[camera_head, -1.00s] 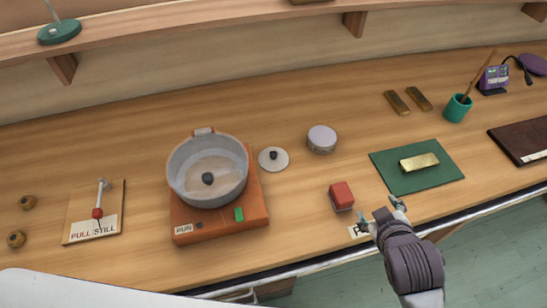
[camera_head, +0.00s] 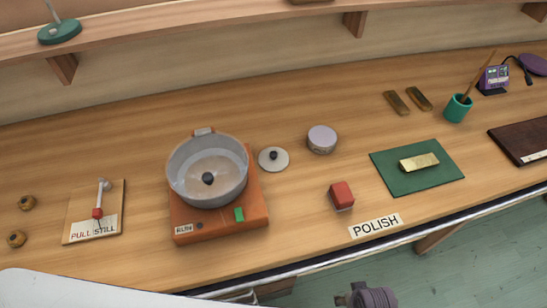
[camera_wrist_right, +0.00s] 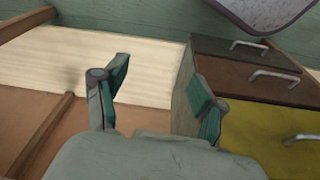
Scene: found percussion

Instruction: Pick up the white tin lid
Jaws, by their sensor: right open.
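The white tin lid (camera_head: 268,165) is a small pale disc with a dark knob. It lies flat on the wooden counter, just right of the orange stove, in the head view. My right gripper is open and empty in the right wrist view (camera_wrist_right: 160,98), its two teal-padded fingers wide apart. In the head view only a dark part of my right arm shows at the bottom edge, well below and right of the lid. The lid does not show in the wrist view. My left gripper is not in view.
A grey pot (camera_head: 237,184) stands on the orange stove (camera_head: 220,223) beside the lid. A round lilac-topped tin (camera_head: 322,137) stands to the lid's right, a red block (camera_head: 341,193) nearer the front. A green mat (camera_head: 440,178) lies farther right. Drawers (camera_wrist_right: 235,75) show in the wrist view.

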